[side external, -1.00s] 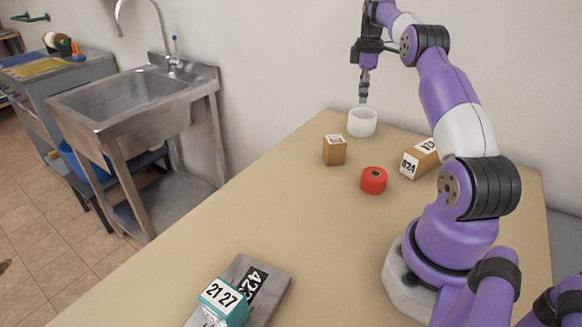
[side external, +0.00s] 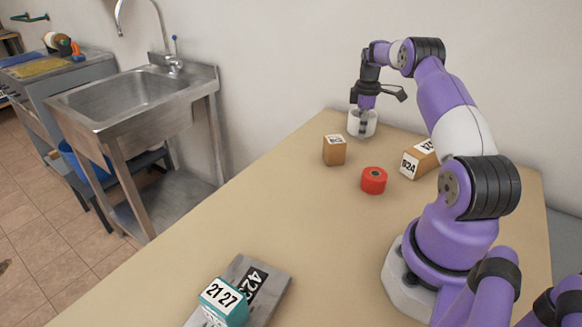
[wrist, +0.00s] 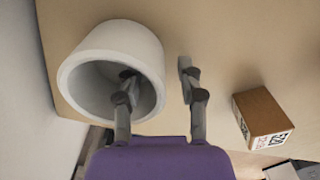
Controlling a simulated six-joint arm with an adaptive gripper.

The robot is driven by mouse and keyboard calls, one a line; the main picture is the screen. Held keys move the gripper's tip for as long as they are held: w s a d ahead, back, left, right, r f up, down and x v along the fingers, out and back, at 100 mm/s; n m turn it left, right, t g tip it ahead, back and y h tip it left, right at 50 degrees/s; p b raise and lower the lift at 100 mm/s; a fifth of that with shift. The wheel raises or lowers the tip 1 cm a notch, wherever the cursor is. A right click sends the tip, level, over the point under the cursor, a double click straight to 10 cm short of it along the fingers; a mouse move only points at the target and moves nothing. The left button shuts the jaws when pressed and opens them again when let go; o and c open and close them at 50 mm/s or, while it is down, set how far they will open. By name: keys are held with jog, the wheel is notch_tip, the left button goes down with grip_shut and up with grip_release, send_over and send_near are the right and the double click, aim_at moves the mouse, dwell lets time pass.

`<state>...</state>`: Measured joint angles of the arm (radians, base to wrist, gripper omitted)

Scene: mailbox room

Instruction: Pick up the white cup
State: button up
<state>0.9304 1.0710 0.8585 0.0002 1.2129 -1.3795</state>
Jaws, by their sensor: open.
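The white cup (side external: 373,125) stands upright at the far end of the tan table, near the wall. In the wrist view the cup (wrist: 148,50) shows its round open mouth. My gripper (side external: 364,122) is down at the cup, pointing downward. In the wrist view my gripper (wrist: 157,70) is open: its left finger overlaps the cup's mouth and appears to reach inside, and its right finger is outside, so the cup's wall lies between them. The fingers are not closed on the wall. Whether either finger touches the cup cannot be told.
A small brown box (side external: 334,150) stands close to the cup; the wrist view also shows a brown box (wrist: 262,115). A red roll (side external: 374,181) and a longer brown box (side external: 418,161) are nearer my arm. A teal-and-white block (side external: 224,298) rests on a grey plate (side external: 272,277) in front.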

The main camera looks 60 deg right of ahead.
grip_shut()
jog(key=shift+r, duration=0.1)
